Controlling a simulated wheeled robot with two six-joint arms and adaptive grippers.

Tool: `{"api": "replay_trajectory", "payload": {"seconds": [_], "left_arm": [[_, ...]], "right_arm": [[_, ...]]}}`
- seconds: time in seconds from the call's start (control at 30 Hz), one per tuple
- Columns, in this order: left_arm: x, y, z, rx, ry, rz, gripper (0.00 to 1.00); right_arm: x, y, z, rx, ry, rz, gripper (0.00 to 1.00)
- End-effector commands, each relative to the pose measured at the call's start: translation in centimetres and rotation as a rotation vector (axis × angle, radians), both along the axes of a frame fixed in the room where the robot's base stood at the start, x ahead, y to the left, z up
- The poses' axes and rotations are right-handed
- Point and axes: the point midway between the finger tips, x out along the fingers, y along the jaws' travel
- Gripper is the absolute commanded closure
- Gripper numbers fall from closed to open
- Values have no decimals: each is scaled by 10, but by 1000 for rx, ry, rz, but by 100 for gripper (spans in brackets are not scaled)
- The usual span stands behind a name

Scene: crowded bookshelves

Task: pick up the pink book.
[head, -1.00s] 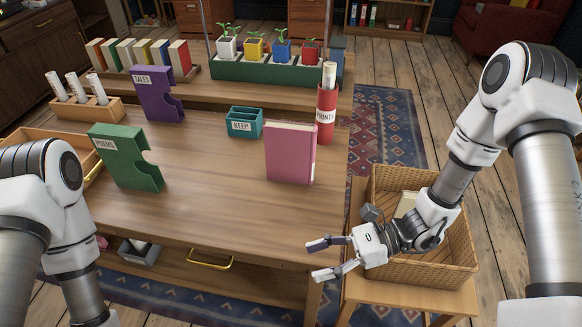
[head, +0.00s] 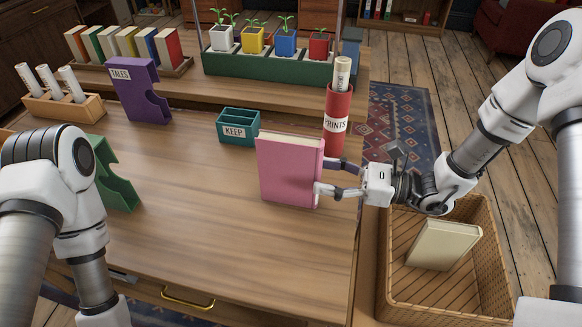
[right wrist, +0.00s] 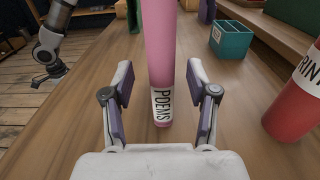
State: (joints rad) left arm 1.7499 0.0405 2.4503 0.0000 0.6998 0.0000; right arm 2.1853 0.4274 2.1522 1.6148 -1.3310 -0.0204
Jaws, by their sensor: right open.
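The pink book (head: 287,172) stands upright on the wooden table, left of the red PRINTS tube. My right gripper (head: 326,176) is open at the book's right edge, with a finger on either side of it. In the right wrist view the pink book (right wrist: 163,45) shows its spine with a white POEMS label, between the two open fingers (right wrist: 160,82). Gaps show between the fingers and the spine. My left arm is at the left; its gripper (right wrist: 50,72) shows small and dark in the right wrist view, its jaws unclear.
The red PRINTS tube (head: 337,125) stands close behind my right gripper. A teal KEEP box (head: 238,131), a purple TALES holder (head: 135,92) and a green holder (head: 117,188) stand on the table. A wicker basket (head: 488,262) with a cream book (head: 443,245) is at the lower right.

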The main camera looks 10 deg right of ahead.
Motion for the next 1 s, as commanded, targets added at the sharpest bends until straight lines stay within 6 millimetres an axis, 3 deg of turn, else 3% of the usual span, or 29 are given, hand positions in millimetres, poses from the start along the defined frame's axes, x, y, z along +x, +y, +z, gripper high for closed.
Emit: {"api": "replay_trajectory", "payload": {"seconds": [0.3, 0.53, 0.57, 0.7, 1.0], "left_arm": [[0, 0, -8, 0, 0, 0, 46], [0, 0, -7, 0, -1, 0, 46], [0, 0, -7, 0, -1, 0, 46], [0, 0, -7, 0, -1, 0, 46], [0, 0, -7, 0, -1, -1, 46]], "right_arm": [[18, 43, 0, -3, 0, 3, 42], [19, 45, 1, 0, 0, 0, 42], [19, 45, 1, 0, 0, 0, 49], [19, 45, 1, -1, 0, 0, 98], [19, 45, 2, 0, -1, 0, 100]]}}
